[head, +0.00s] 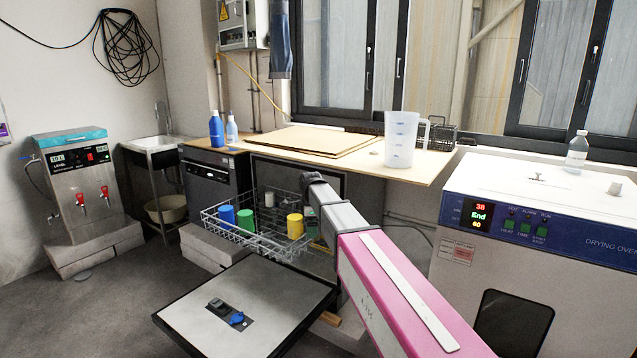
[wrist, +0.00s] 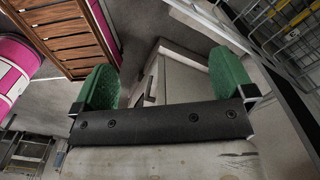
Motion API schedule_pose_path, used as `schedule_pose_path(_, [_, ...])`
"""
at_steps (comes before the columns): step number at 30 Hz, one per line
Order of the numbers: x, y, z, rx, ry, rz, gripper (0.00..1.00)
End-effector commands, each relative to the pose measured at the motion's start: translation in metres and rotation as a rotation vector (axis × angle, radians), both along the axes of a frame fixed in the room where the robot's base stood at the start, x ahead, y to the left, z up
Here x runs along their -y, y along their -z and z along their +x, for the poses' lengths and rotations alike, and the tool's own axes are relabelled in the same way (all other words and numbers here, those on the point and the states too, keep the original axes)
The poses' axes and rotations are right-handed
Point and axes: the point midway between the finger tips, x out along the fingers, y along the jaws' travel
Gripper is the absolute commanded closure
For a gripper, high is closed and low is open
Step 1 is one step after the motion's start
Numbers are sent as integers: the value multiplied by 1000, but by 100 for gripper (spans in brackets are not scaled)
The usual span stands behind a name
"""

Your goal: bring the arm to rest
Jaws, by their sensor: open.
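My arm reaches in from the lower right of the head view, with a pink and white link and grey links beyond it. Its far end is by the right side of the wire rack; the fingers cannot be made out there. In the wrist view my gripper (wrist: 165,82) has two green fingers wide apart, with nothing held between them. Grey blocky surfaces show beyond the fingers.
The wire rack (head: 262,246) holds blue, green, yellow and white cups. An open door panel (head: 245,305) lies low in front. A wooden counter (head: 420,174) carries a measuring jug (head: 401,140). The drying oven (head: 560,215) stands right. Open floor lies left.

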Motion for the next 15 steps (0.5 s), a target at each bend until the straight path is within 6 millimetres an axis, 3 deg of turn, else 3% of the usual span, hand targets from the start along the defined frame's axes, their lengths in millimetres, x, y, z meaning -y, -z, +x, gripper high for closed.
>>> schedule_pose_path(10, [54, 48, -45, -1, -273, 0, 0])
schedule_pose_path(15, [96, 85, -87, -1, -516, 0, 0])
